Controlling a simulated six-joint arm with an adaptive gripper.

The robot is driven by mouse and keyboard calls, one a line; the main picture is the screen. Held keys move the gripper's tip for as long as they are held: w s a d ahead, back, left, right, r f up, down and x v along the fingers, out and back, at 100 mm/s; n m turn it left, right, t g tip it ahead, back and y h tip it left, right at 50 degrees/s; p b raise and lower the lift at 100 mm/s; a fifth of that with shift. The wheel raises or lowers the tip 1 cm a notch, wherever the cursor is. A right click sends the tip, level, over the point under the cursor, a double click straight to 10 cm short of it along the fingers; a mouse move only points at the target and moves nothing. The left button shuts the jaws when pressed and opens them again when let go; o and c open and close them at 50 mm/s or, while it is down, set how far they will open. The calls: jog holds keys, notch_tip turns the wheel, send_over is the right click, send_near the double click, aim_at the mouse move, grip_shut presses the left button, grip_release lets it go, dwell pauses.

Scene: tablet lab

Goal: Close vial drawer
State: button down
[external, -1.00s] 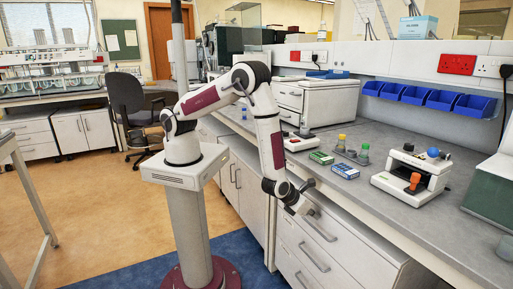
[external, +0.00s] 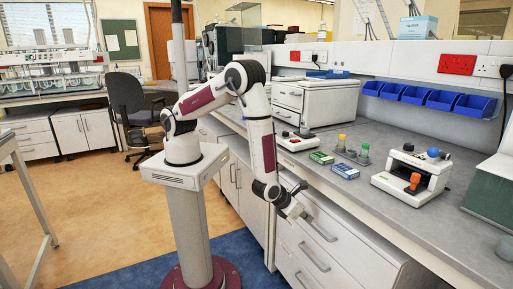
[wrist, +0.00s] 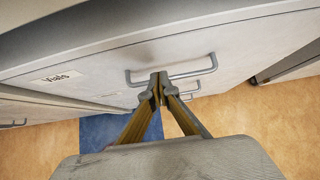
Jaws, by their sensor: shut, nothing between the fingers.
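The vial drawer (wrist: 90,72) has a pale front with a "Vials" label (wrist: 56,78) and a grey bar handle (wrist: 195,73) in the wrist view. In the external view the drawer front (external: 345,250) is in the cabinet below the bench. How far it stands out is hard to tell. My gripper (wrist: 158,78) is shut and empty. In the external view my gripper (external: 296,211) is in front of the cabinet, near the top handle.
More drawers with bar handles (external: 314,257) lie below. The bench top (external: 330,140) above carries a white device (external: 412,177), small boxes (external: 344,171) and capped vials (external: 364,152). Open floor (external: 95,225) lies to the left, with a chair (external: 130,110) farther back.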

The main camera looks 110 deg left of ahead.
jog(key=v, duration=1)
jog(key=shift+s+d, duration=0.2)
dwell(0.5)
jog(key=s+a+r+n+g, duration=0.65)
jog(key=s+r+n, duration=0.35)
jog(key=s+n, duration=0.3)
jog(key=s+r+n+t+h, duration=0.2)
jog(key=s+r+n, duration=0.2)
jog(key=r, duration=0.3)
jog(key=s+a+r+n+t+h, duration=0.1)
jog(key=s+r+n, duration=0.3)
jog(key=r, duration=0.4)
jog(key=s+r+n+t+h, duration=0.2)
jog(key=s+r+n+h, duration=0.1)
jog(key=s+r+n, duration=0.2)
jog(key=shift+a+r+n+t, duration=0.15)
jog(key=shift+r+n+t, duration=0.3)
jog(key=shift+r, duration=0.85)
